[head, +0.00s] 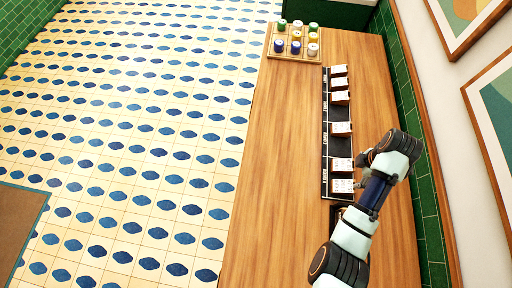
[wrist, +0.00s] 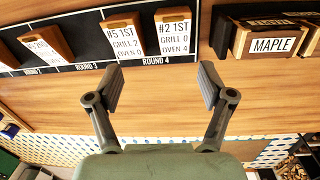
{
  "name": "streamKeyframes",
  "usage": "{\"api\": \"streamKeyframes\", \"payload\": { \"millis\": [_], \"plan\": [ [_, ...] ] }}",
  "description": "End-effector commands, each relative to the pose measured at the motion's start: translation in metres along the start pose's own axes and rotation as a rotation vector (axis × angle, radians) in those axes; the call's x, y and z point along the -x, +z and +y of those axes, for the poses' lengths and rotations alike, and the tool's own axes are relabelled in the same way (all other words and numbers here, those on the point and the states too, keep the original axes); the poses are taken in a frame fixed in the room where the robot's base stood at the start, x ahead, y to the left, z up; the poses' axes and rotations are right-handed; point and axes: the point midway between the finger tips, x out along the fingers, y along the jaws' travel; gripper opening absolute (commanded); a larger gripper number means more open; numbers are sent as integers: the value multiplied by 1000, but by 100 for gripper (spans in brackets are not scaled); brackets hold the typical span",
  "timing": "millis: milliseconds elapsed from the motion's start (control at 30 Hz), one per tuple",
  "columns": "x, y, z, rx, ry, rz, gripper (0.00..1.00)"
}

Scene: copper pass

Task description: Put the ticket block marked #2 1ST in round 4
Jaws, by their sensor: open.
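The ticket block marked #2 1ST, GRILL 0, OVEN 4 (wrist: 176,38) is wooden with a white face. It stands at the right end of the black rail in the wrist view, above the ROUND 4 label (wrist: 169,60). A block marked #5 1ST (wrist: 123,40) stands left of it, near the left end of that label. In the head view the #2 block appears to be the nearest one (head: 341,186) on the rail (head: 325,150). My gripper (wrist: 161,80) is open and empty, its fingertips apart from the blocks, just below them in the picture.
More ticket blocks stand farther left on the rail, one near the ROUND 3 label (wrist: 87,67). A wooden box labelled MAPLE (wrist: 272,45) stands to the right. A tray of jars (head: 270,50) sits at the counter's far end. The wooden counter (head: 280,190) left of the rail is clear.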

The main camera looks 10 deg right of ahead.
Motion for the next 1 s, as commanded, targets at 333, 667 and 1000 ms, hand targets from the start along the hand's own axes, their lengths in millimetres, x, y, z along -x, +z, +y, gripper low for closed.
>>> {"api": "streamKeyframes", "payload": {
  "millis": [333,667,1000],
  "plan": [
    [138,-292,-19,-726,597,464,81],
    [233,-370,-105,-1029,542,977,81],
    [251,-368,-102,-1031,543,975,81]
  ]
}}
